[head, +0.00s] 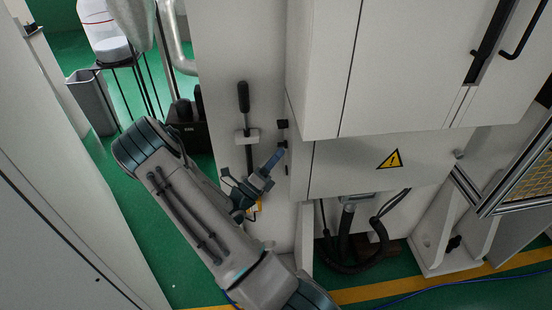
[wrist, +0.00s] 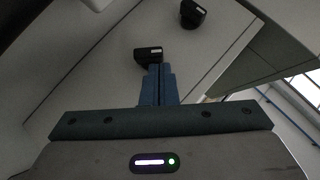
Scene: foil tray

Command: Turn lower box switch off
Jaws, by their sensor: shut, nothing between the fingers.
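Two black box switches stick out from the side of the white machine box. In the head view the upper switch (head: 282,124) sits above the lower switch (head: 282,144). My gripper (head: 278,154) is shut and empty, with its blue fingertips just below the lower switch. In the wrist view the shut fingers (wrist: 155,68) point at a black switch (wrist: 148,55), whose near part they overlap; it appears to be the lower one. I cannot tell whether they touch. The other switch (wrist: 193,14) is farther up and right. The on or off position of either is not readable.
A black-handled lever (head: 243,98) stands on the pale panel left of the switches, close to my gripper. The white machine box (head: 325,70) overhangs on the right, with a yellow warning sign (head: 390,159) below it. Cables and a dark hose (head: 345,240) hang underneath.

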